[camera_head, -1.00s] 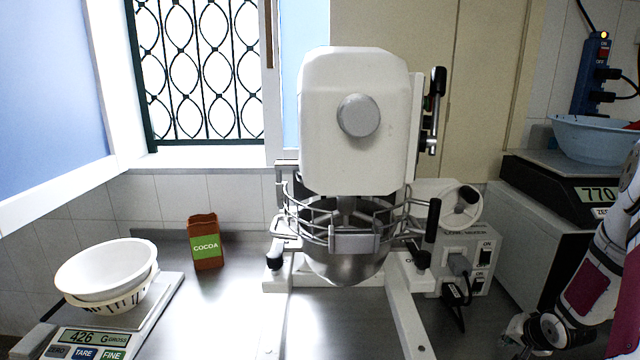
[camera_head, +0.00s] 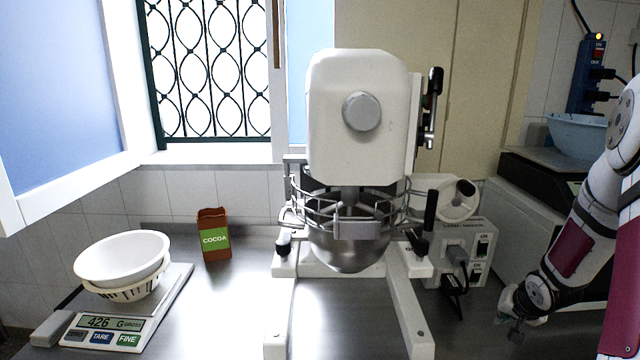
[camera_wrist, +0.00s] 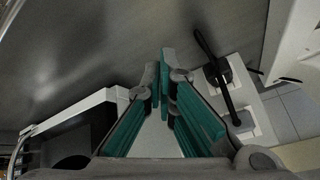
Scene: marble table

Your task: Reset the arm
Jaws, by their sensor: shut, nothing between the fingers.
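My arm comes in from the right edge in the head view. My gripper (camera_head: 512,318) hangs low at its end, to the right of the mixer (camera_head: 358,120) and above the metal table (camera_head: 210,320). In the wrist view, my gripper (camera_wrist: 162,75) has its green-padded fingers together at the tips. Nothing shows between them. The fingertips look clear of other things.
A white bowl (camera_head: 122,258) sits on a scale (camera_head: 112,325) reading 426. A cocoa box (camera_head: 215,235) stands left of the mixer. A socket box (camera_head: 465,250) with a cable is near my arm. A blue basin (camera_head: 575,135) stands behind it.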

